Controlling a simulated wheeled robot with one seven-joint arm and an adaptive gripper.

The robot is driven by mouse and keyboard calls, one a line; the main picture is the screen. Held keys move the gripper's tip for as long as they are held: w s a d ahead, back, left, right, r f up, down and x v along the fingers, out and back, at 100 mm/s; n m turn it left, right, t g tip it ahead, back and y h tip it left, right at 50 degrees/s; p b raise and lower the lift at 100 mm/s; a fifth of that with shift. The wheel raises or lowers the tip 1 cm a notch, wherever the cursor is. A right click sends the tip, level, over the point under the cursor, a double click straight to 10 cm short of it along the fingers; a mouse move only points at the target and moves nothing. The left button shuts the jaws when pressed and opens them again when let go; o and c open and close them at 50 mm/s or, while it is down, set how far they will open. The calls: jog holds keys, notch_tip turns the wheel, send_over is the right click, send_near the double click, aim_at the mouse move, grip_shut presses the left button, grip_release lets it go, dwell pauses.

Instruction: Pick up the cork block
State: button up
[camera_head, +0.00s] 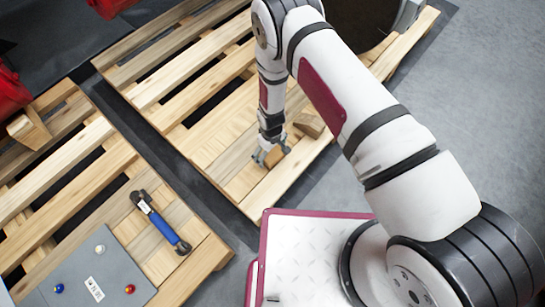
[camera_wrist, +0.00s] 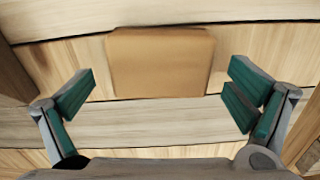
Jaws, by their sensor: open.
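The cork block (camera_wrist: 160,62) is a plain tan-brown block lying on the light wooden slats of a pallet. In the wrist view it sits at upper centre, between the two fingers. In the head view the block (camera_head: 274,156) shows only in part, at the tip of my arm. My gripper (camera_wrist: 160,92) is open, with one green-padded finger to the left of the block and one to the right. Clear gaps show on both sides, and the fingers do not appear to touch it. The gripper (camera_head: 268,156) also shows low over the pallet in the head view.
Another wooden block (camera_head: 310,124) lies just behind and right of my gripper. A blue-handled tool (camera_head: 162,224) and a grey panel with coloured buttons (camera_head: 98,273) lie on the left pallet (camera_head: 57,192). A dark round object (camera_head: 372,20) stands at the back. Red objects (camera_head: 10,92) are far left.

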jog(key=shift+f, duration=0.55)
jog(key=c, duration=1.3)
jog(key=shift+r, duration=0.15)
jog(key=shift+r+p, duration=0.4)
jog(key=shift+r, duration=0.25)
notch_tip(320, 180, up, 2)
jog(key=shift+r+p, duration=0.15)
jog(key=shift+p, duration=0.45)
jog(key=s+a+p, duration=0.1)
jog(key=s+a, duration=0.1)
jog(key=s, duration=0.3)
jog(key=s+a+p, duration=0.1)
jog(key=s+a, duration=0.1)
jog(key=s, duration=0.3)
jog(key=s+a+r+p, duration=0.1)
jog(key=s+a+p, duration=0.1)
jog(key=s, duration=0.2)
jog(key=shift+s+a+r, duration=0.1)
jog(key=shift+s, duration=0.3)
